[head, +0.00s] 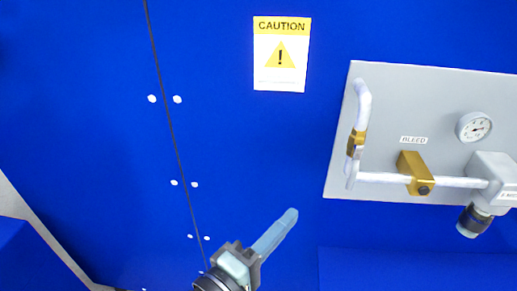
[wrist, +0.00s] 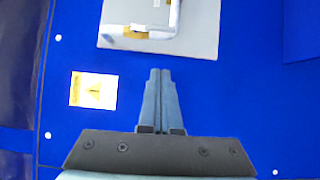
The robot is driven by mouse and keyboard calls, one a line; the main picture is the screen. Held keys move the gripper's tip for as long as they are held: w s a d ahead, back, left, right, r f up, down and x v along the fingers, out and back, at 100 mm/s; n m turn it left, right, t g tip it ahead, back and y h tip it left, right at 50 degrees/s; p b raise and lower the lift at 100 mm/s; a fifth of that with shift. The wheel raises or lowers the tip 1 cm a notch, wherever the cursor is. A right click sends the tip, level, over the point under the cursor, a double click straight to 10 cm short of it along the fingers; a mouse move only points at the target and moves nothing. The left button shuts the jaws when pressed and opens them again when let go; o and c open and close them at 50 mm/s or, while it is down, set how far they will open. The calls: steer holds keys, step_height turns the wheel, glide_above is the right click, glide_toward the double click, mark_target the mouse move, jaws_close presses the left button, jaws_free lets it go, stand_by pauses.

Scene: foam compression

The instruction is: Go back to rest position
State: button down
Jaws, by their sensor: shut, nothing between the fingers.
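My gripper (head: 291,213) shows at the bottom middle of the head view, its pale blue fingers together and pointing up and to the right. In the wrist view my gripper (wrist: 160,72) is seen with its two fingers side by side and closed, nothing held between them. In the head view the fingers appear in front of the blue panel wall, to the left of and below the grey plate. I cannot tell how far the fingertips are from the wall.
A grey plate (head: 440,100) with a white pipe (head: 362,105), brass fittings, a gauge (head: 473,127) and a "BLEED" label is on the blue wall (head: 90,120). A yellow-and-white caution sign (head: 282,80) is left of it. A blue ledge (head: 420,270) lies below the plate.

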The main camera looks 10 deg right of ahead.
steer(key=w+a+r+m+t+y, duration=0.2)
steer(key=w+r+m+t+y, duration=0.1)
steer(key=r, duration=0.6)
steer(key=w+a+r+m+t+y, duration=0.2)
steer(key=w+r+t+y, duration=0.15)
steer(key=r, duration=0.45)
steer(key=s+a+r+m+t+y, duration=0.1)
steer(key=s+a+r+t+y, duration=0.1)
steer(key=r, duration=0.5)
steer(key=s+a+r+m+t+y, duration=0.1)
steer(key=s+r+t+y, duration=0.2)
steer(key=r, duration=0.4)
steer(key=s+a+r+m+t+y, duration=0.1)
steer(key=s+a+r+t+y, duration=0.1)
steer(key=s+r+t, duration=0.2)
step_height(320, 180, up, 3)
steer(key=shift+s+a+r, duration=0.2)
steer(key=shift+s+a, duration=0.1)
steer(key=shift+s, duration=0.8)
steer(key=shift+y, duration=0.25)
